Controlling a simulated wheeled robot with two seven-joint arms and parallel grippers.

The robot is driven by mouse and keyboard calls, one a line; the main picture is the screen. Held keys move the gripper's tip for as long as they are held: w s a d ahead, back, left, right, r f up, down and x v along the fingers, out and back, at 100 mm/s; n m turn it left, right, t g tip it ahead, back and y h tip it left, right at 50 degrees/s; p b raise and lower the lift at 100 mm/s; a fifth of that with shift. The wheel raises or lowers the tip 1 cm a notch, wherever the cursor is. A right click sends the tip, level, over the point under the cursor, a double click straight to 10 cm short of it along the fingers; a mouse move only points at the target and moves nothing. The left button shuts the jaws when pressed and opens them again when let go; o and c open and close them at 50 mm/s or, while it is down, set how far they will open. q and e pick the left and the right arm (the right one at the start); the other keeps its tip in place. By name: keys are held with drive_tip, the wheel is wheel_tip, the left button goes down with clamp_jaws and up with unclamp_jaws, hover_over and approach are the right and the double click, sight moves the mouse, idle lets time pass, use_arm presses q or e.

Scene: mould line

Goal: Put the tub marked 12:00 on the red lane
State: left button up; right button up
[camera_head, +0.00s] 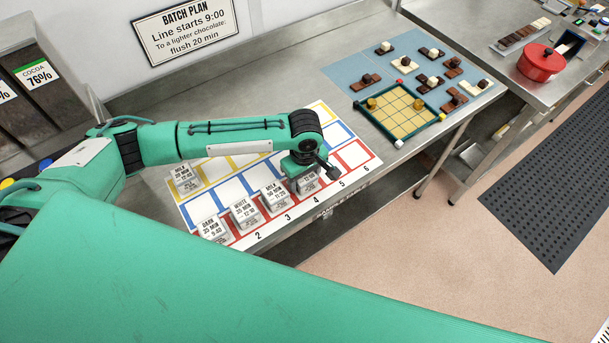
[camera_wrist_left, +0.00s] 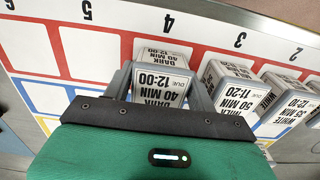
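The tub marked 12:00 (camera_wrist_left: 160,88), a white block labelled DARK 40 MIN, is between the fingers of my left gripper (camera_wrist_left: 160,72) in the left wrist view. The fingers lie close along both its sides; whether they press on it I cannot tell. In the head view this tub (camera_head: 306,184) is partly hidden under my left gripper (camera_head: 308,177). It is at column 4 of the red lane (camera_head: 355,155), in line with the other tubs there, and seems upright at board level. My right gripper is not in view.
Tubs stand close by on the red lane: MILK 11:20 (camera_head: 274,197), WHITE 12:10 (camera_head: 243,213) and a DARK tub (camera_head: 210,228). A MILK tub (camera_head: 184,178) stands on the yellow lane. Red columns 5 and 6 are clear. A game tray (camera_head: 400,108) lies beyond the board.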

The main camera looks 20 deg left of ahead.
use_arm(q)
drive_tip(key=shift+o, duration=1.3)
drive_tip(key=shift+r, duration=0.1)
drive_tip(key=shift+r, duration=0.4)
wheel_tip(320, 180, up, 11)
drive_tip(key=b, duration=0.3)
drive_tip(key=shift+r, duration=0.2)
drive_tip(key=shift+s+f, duration=0.1)
drive_tip(key=shift+f, duration=0.05)
